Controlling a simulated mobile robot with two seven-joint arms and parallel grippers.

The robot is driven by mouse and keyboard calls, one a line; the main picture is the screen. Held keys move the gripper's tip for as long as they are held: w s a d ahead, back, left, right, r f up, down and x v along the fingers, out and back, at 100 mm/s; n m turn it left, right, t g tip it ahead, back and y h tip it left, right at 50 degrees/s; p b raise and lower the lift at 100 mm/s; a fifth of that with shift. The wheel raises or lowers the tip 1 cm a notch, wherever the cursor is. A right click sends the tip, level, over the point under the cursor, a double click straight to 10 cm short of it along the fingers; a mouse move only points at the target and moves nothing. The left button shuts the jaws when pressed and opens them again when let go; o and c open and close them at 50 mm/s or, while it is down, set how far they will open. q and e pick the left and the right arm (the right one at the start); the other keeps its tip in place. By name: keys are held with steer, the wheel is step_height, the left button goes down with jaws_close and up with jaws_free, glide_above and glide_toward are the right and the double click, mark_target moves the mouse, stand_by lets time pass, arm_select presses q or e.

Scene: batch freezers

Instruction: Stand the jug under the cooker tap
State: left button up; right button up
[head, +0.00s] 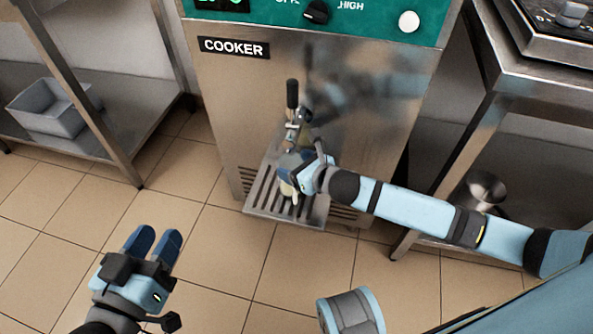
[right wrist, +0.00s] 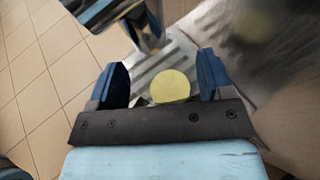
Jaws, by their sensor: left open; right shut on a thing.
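The cooker tap (head: 293,115), with a black upright handle, is on the steel front of the cooker (head: 225,75). My right gripper (head: 292,168) is just below the tap, over the drip tray, shut on the jug. A pale cream part of the jug (head: 288,188) shows below the fingers; the rest is hidden. In the right wrist view a round pale yellow face of the jug (right wrist: 170,86) shows between the blue fingers (right wrist: 162,80). I cannot tell whether the jug touches the tray. My left gripper (head: 155,241) is open and empty over the floor, lower left.
The slotted drip tray (head: 260,203) juts from the cooker front. A steel rack on the left holds a grey bin (head: 45,108). A steel table stands on the right, with a metal bowl (head: 485,188) on its lower shelf. The tiled floor (head: 210,270) in front is mostly clear.

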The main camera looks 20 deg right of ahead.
steer(key=shift+f, duration=0.45)
steer(key=shift+r, duration=0.15)
steer(key=o, duration=1.3)
steer(key=shift+c, duration=0.2)
